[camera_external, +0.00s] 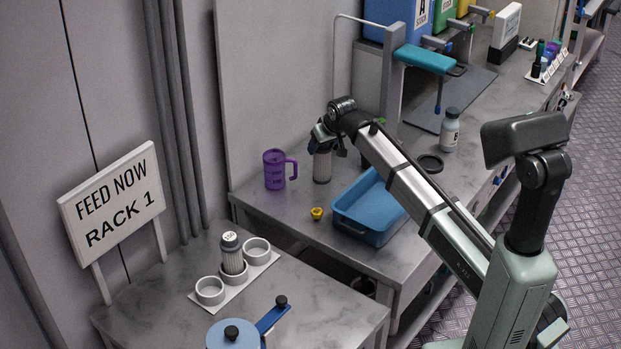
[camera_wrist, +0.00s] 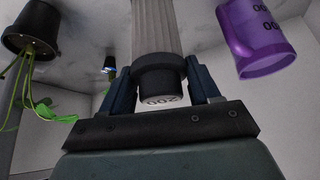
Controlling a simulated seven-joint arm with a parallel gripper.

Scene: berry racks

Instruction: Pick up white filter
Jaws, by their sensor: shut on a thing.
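A pale ribbed filter with a dark cap (camera_external: 322,167) is below my gripper (camera_external: 326,141) on the back counter, beside the purple jug. In the wrist view, the filter's ribbed body (camera_wrist: 157,28) runs up from the cap, which is marked 200. My gripper's two fingers (camera_wrist: 162,90) are shut on the cap from both sides. The filter looks upright; I cannot tell whether its base touches the counter.
A purple jug (camera_external: 274,170) stands close left of the held filter. A blue tray (camera_external: 368,207) and a small yellow cup (camera_external: 317,213) are in front. A black pot with green stems (camera_wrist: 30,28) shows in the wrist view. A grey bottle (camera_external: 449,130) stands farther right.

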